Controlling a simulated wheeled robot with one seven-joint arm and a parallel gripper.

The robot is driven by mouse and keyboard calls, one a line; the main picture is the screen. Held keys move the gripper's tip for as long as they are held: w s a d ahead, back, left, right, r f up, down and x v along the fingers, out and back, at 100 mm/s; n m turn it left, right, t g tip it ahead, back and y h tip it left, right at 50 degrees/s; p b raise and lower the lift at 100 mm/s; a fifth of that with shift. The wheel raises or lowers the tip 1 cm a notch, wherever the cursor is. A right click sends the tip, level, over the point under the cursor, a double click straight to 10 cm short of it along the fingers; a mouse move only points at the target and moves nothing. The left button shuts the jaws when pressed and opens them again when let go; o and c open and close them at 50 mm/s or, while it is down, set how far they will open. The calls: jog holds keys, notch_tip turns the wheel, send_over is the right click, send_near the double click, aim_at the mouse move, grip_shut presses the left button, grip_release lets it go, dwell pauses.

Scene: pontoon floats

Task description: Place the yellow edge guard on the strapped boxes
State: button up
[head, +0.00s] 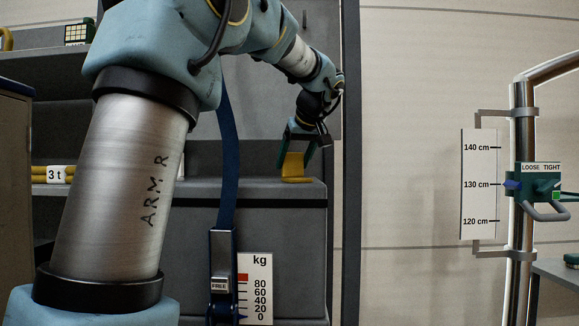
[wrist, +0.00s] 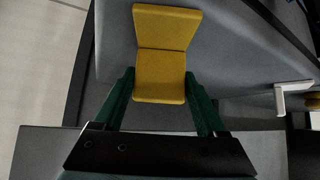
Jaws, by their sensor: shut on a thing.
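The yellow edge guard (head: 293,166) is an L-shaped piece with two flat faces. My gripper (head: 307,143) is shut on it, and its green fingers flank the guard in the wrist view (wrist: 160,88). The guard is at the top right edge of the grey strapped boxes (head: 270,235); I cannot tell whether it touches them. In the wrist view the guard (wrist: 165,30) shows over a grey box surface (wrist: 225,45). A blue strap (head: 228,165) runs down the front of the boxes to a buckle marked FREE (head: 221,265).
A kg gauge (head: 257,285) beside the buckle has its blue pointer near 0. At right, a pole (head: 522,120) carries a cm scale (head: 478,185) and a LOOSE/TIGHT clamp (head: 540,183). Shelves (head: 45,70) stand at left. A tall dark post (head: 351,150) stands right of the boxes.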

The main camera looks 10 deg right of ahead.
jog(key=shift+s+r, duration=0.1)
jog(key=shift+f, duration=0.2)
jog(key=o, duration=1.3)
jog(key=shift+r, duration=0.1)
jog(key=shift+r, duration=0.2)
jog(key=b+v, duration=0.2)
jog(key=v, duration=1)
jog(key=shift+f, duration=0.1)
